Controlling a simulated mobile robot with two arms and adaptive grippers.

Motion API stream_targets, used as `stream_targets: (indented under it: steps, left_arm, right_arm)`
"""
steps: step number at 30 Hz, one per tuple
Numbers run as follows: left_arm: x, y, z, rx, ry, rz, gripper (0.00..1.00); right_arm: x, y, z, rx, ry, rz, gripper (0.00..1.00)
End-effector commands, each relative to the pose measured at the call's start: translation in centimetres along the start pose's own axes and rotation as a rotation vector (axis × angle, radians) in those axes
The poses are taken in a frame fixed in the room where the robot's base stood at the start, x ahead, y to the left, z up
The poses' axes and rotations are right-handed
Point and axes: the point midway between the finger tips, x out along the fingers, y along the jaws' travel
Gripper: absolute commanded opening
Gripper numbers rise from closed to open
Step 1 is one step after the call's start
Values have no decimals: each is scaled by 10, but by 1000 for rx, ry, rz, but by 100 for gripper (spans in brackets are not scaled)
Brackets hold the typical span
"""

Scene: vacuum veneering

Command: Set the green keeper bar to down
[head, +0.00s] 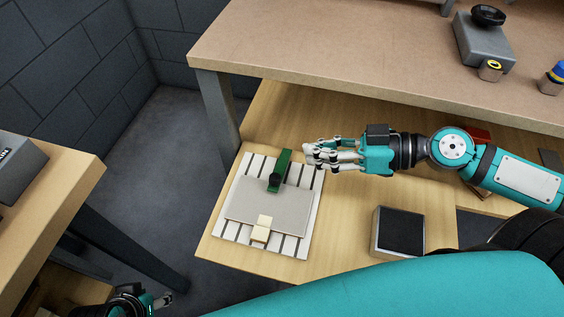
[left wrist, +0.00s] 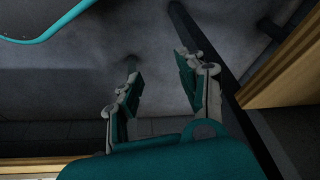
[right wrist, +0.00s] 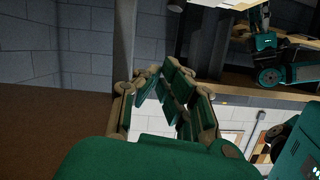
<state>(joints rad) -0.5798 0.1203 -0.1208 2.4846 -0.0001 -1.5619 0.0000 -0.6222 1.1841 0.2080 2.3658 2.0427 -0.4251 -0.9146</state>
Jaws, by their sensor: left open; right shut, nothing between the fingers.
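The green keeper bar (head: 281,168) is at the far edge of a grey sheet (head: 245,205) on a white slotted plate (head: 228,231). It has a dark part at its middle, and I cannot tell clearly whether it is raised or lies flat. A cream block (head: 262,228) sits at the near edge of the sheet. My right gripper (head: 308,155) is shut and empty, just right of the bar and apart from it; its fingers also show in the right wrist view (right wrist: 170,90). My left gripper (head: 163,300) is open and empty, low at the left, over the floor; it also shows in the left wrist view (left wrist: 158,80).
A wooden upper shelf (head: 330,50) overhangs behind the plate. A dark-topped box (head: 400,232) stands right of the plate on the lower wooden top (head: 345,205). A grey device with a black knob (head: 484,42) is on the shelf. Another table (head: 60,185) is at the left.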

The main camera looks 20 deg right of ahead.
Motion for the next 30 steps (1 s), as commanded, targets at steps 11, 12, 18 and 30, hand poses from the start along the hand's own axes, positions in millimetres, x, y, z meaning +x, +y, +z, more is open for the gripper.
stream_targets:
  steps: [11, 12, 18, 30]
  left_arm:
    - [18, 4, -28, 5, 149, 8, 40]
    - [18, 5, -30, 6, 157, 8, 40]
    - [19, 6, -39, 7, 198, 10, 40]
    - [17, 2, -4, 2, 39, 3, 40]
  right_arm:
    - [31, 2, 0, -2, 3, 5, 0]
    - [33, 2, 0, -2, 3, 5, 0]
    - [44, 1, -1, -4, 3, 3, 0]
    - [76, 1, 28, 3, -1, 4, 0]
